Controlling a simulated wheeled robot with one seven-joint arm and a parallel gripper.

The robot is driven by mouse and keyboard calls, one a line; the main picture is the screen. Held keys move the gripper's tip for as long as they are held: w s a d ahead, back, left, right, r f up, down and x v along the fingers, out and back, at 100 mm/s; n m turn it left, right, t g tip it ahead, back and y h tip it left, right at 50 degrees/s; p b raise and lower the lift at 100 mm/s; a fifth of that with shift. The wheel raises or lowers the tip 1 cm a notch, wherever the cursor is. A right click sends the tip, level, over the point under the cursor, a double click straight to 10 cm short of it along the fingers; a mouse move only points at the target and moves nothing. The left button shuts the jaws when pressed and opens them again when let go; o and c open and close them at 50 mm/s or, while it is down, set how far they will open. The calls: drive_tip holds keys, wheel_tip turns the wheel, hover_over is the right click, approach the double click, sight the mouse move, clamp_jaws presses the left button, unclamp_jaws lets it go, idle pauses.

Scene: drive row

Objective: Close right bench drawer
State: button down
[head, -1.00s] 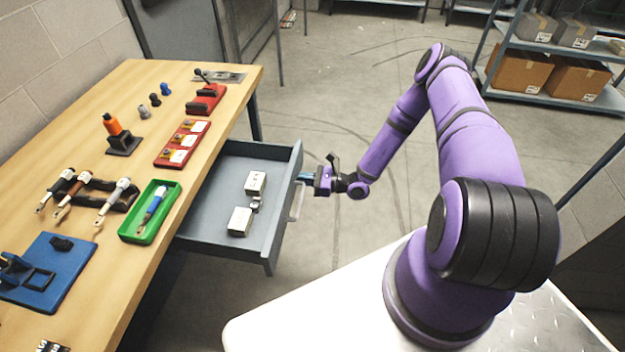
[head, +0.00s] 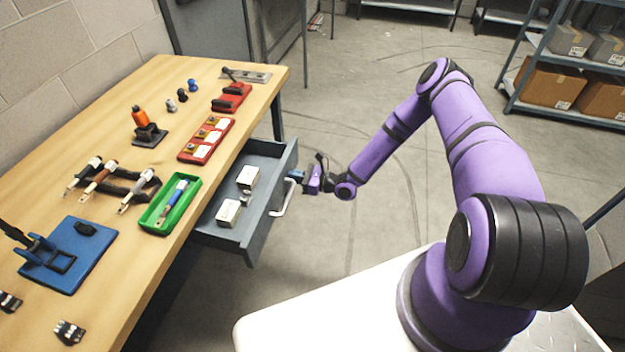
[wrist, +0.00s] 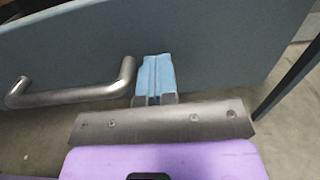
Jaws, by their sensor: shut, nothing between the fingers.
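The grey bench drawer (head: 262,232) stands partly open below the bench's right side. Two white boxes and a small metal piece lie inside it. Its bar handle (head: 285,197) is on the front panel and also shows in the wrist view (wrist: 75,96), left of my fingers. My gripper (head: 295,175) is at the outer face of the drawer front, beside the handle and not around it. In the wrist view its light blue fingers (wrist: 155,62) are together, with tips against or very close to the panel. The exact contact is hidden.
The wooden bench (head: 120,190) holds a green tray (head: 148,226), a red block tray (head: 190,157), a blue fixture (head: 85,265) and several tools. Shelves with cartons (head: 545,87) stand at the back right. The floor beyond my arm is clear.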

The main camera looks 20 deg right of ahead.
sight(247, 167)
drive_tip(key=x, duration=1.7)
drive_tip(key=shift+w+a+r, duration=0.1)
drive_tip(key=shift+w+a, duration=0.1)
drive_tip(key=shift+a, duration=0.05)
drive_tip(key=shift+r, duration=0.1)
